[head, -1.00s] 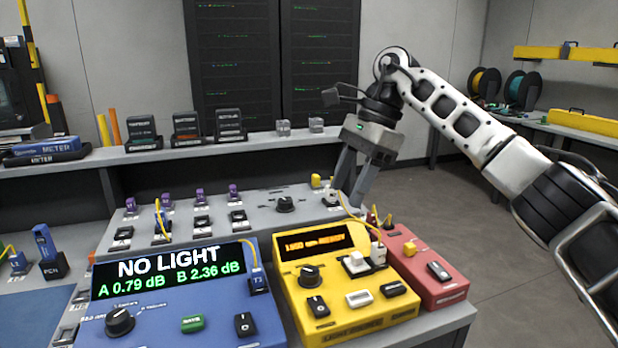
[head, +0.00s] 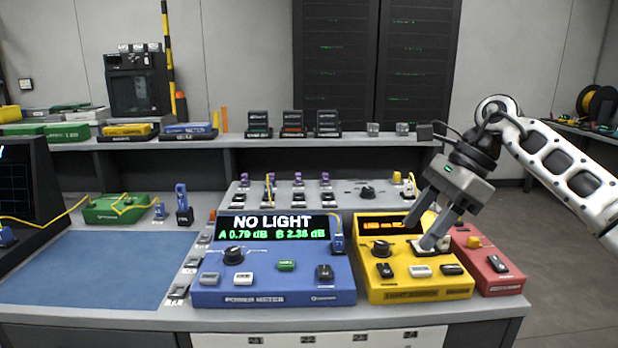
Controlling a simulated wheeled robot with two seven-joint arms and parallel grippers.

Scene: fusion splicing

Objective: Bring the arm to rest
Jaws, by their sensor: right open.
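My right gripper (head: 420,238) is open, with its two fingers pointing down and left over the yellow light source box (head: 418,292). The fingers overlap that box's display and white switch in the picture; I cannot tell whether they touch it. My right arm (head: 565,165) comes in from the right edge. The blue power meter (head: 272,290) stands left of the yellow box and reads NO LIGHT, A 0.79 dB, B 2.36 dB. My left gripper is not in view.
A red box (head: 490,268) stands right of the yellow one. Behind is a grey panel (head: 340,200) with several connectors. A blue mat (head: 90,268) lies bare at the left. A green box (head: 115,208) with a yellow cable sits behind it. A shelf (head: 260,141) runs along the back.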

